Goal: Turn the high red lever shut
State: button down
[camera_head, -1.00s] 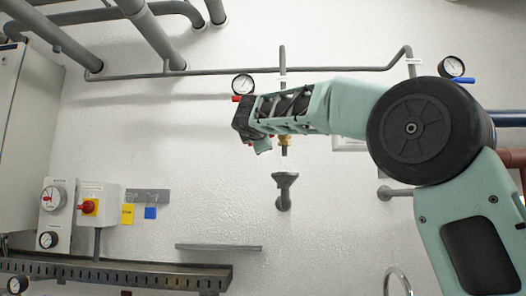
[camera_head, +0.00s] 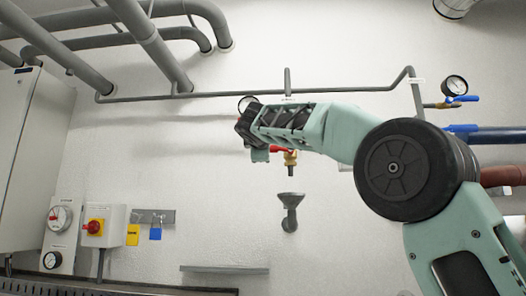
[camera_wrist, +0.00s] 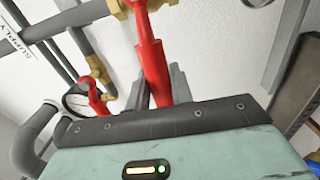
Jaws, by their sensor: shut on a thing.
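A red lever (camera_wrist: 150,62) stands between my gripper's two grey fingers in the wrist view, its upper end at a brass valve body (camera_wrist: 128,8). My gripper (camera_wrist: 163,88) is shut on it. In the head view my gripper (camera_head: 258,155) is in front of the wall, just left of a red handle (camera_head: 279,150) on a brass valve (camera_head: 290,159). I cannot tell for sure that this is the held lever. A second, smaller red lever (camera_wrist: 97,97) is apart from my fingers, beside a gauge (camera_wrist: 76,101).
A grey funnel (camera_head: 290,200) is below the brass valve. Grey pipes (camera_head: 150,45) run along the upper wall. A gauge with a blue handle (camera_head: 455,87) is at the right. A red knob box (camera_head: 103,225) and yellow and blue padlocks are at lower left.

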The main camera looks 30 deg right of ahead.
jog(key=shift+r, duration=0.15)
jog(key=c, duration=1.2)
grip_release()
jog(key=shift+s, duration=0.1)
jog(key=shift+s+a, duration=0.2)
jog(key=b+v, duration=0.6)
jog(key=v, duration=1)
jog(key=shift+s+a, duration=0.2)
jog(key=shift+s, duration=0.1)
